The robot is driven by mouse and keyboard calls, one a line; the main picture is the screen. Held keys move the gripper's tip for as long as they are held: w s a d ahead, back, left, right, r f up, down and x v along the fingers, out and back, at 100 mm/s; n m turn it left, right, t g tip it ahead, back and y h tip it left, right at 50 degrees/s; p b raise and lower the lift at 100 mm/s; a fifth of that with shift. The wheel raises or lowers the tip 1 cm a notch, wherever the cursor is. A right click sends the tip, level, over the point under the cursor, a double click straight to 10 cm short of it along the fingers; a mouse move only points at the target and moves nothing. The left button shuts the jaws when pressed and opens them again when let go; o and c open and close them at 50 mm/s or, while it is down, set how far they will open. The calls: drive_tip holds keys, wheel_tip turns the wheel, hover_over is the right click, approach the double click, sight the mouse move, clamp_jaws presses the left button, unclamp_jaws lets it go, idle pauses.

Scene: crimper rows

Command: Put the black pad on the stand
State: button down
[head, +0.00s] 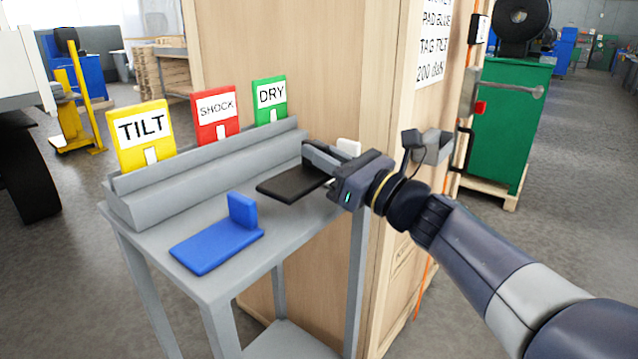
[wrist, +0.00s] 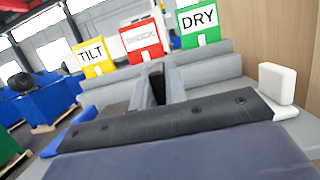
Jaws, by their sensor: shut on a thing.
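The black pad (head: 290,185) is a flat dark plate over the right part of the grey stand (head: 190,208). My gripper (head: 318,162) reaches in from the right and is shut on the black pad. I cannot tell whether the pad touches the stand's top or hangs just above it. In the wrist view, the gripper's dark body hides most of the pad. A blue pad (head: 218,246) with an upright tab lies at the front left of the stand. A white pad (head: 348,148) stands behind my gripper, and it also shows in the wrist view (wrist: 277,84).
A stepped grey rack (head: 205,170) along the back holds yellow TILT (head: 141,128), red SHOCK (head: 216,106) and green DRY (head: 270,96) tags. A tall wooden crate (head: 300,55) stands close behind and right. Bare stand top lies between the blue and black pads.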

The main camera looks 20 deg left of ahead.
sight(323, 177)
drive_tip(key=shift+f+b, duration=0.55)
drive_tip(key=shift+f, duration=1.45)
drive_tip(key=shift+f, duration=0.2)
drive_tip(key=c, duration=1.4)
unclamp_jaws()
drive_tip(key=shift+c, duration=0.2)
drive_tip(key=shift+r, duration=0.1)
drive_tip(key=shift+d+r, duration=0.1)
drive_tip(key=shift+d, duration=0.05)
drive_tip(key=p+v, duration=0.1)
drive_tip(key=v, duration=1)
drive_tip(key=shift+s+d, duration=0.15)
drive_tip(key=shift+d, duration=0.2)
